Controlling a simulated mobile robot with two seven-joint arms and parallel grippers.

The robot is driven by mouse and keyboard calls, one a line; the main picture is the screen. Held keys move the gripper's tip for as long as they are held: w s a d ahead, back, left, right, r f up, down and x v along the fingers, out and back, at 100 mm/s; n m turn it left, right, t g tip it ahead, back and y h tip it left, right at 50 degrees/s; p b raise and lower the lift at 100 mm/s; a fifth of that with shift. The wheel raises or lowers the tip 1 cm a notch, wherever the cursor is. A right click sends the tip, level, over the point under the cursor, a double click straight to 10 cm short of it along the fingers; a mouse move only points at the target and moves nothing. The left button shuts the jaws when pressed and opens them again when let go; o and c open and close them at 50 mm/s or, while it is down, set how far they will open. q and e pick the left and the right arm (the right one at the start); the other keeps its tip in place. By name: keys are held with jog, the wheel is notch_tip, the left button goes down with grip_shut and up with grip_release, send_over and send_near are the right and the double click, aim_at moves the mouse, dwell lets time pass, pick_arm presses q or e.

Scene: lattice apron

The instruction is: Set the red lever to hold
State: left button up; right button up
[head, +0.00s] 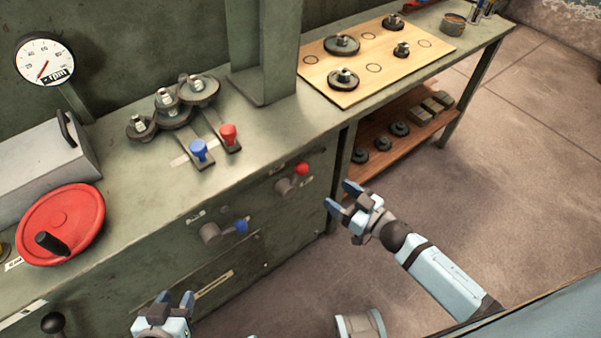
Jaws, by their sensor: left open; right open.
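A red-knobbed lever (301,169) is on the front face of the green bench, its grey hub (286,186) to the lower left of the knob. The knob points to the upper right. Small pale labels sit beside it, too small to read. My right gripper (341,198) is open and empty, to the right of the lever and apart from it. My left gripper (173,299) is open at the bottom of the view, below and left of the lever. A second red handle (228,135) stands on the bench top beside a blue one.
A blue-knobbed lever (240,227) is left of and below the red-knobbed one. A red handwheel (62,224) is at the left. A wooden board (385,50) with gears lies on the bench top. The floor (480,190) at right is mostly clear.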

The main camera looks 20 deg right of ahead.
aim_at(304, 171)
jog(key=b+x, duration=0.1)
jog(key=x, duration=1.1)
jog(key=shift+s, duration=0.1)
grip_shut()
